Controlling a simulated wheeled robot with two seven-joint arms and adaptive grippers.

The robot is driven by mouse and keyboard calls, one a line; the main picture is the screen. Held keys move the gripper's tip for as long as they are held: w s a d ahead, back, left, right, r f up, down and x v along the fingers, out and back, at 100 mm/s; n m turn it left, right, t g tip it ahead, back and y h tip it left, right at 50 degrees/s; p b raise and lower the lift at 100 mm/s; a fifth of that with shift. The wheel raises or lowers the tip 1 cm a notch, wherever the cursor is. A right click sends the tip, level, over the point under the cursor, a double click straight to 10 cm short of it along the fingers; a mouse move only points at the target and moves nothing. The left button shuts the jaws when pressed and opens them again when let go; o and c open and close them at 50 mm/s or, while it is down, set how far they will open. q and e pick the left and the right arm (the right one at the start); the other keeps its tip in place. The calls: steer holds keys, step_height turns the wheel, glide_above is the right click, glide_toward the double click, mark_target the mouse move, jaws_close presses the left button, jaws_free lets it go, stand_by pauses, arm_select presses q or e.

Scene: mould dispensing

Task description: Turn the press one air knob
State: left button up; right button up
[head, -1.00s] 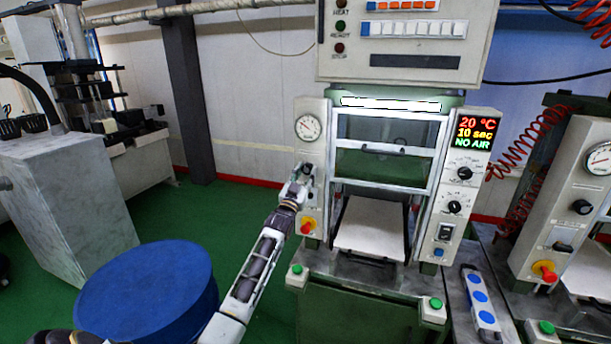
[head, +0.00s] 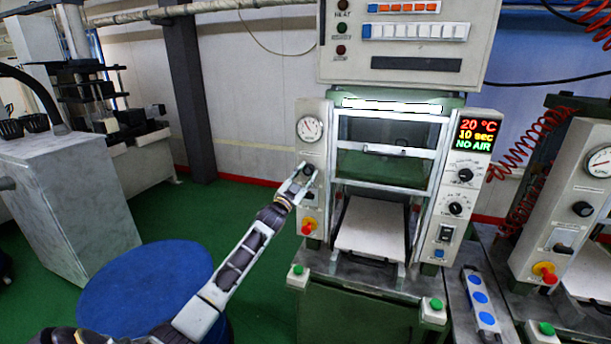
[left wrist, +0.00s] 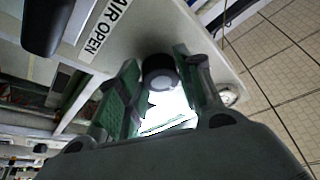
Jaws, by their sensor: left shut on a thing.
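The press one air knob (head: 307,169) is a small black round knob on the light panel left of the press window, below the round gauge (head: 311,130). My left gripper (head: 303,175) reaches it from the lower left and is shut on it. In the left wrist view the dark knob (left wrist: 158,72) sits between the two green-padded fingers of the gripper (left wrist: 160,95), beside an "AIR OPEN" label (left wrist: 103,28). The display (head: 477,134) reads 20 °C, 10 sec and NO AIR. My right gripper is not in view.
A red emergency button (head: 308,228) on yellow sits below the knob on the same panel. A blue drum (head: 145,285) stands at the lower left. A second press (head: 575,190) stands at the right. Green floor is open left of the press.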

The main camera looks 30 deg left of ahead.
arm_select(q)
steer(key=o, duration=1)
steer(key=shift+o, duration=0.2)
steer(key=shift+s+f, duration=0.1)
steer(key=shift+s, duration=0.05)
steer(key=v, duration=1.1)
steer(key=shift+s+f, duration=0.15)
steer(key=shift+s, duration=0.15)
stand_by(0.5)
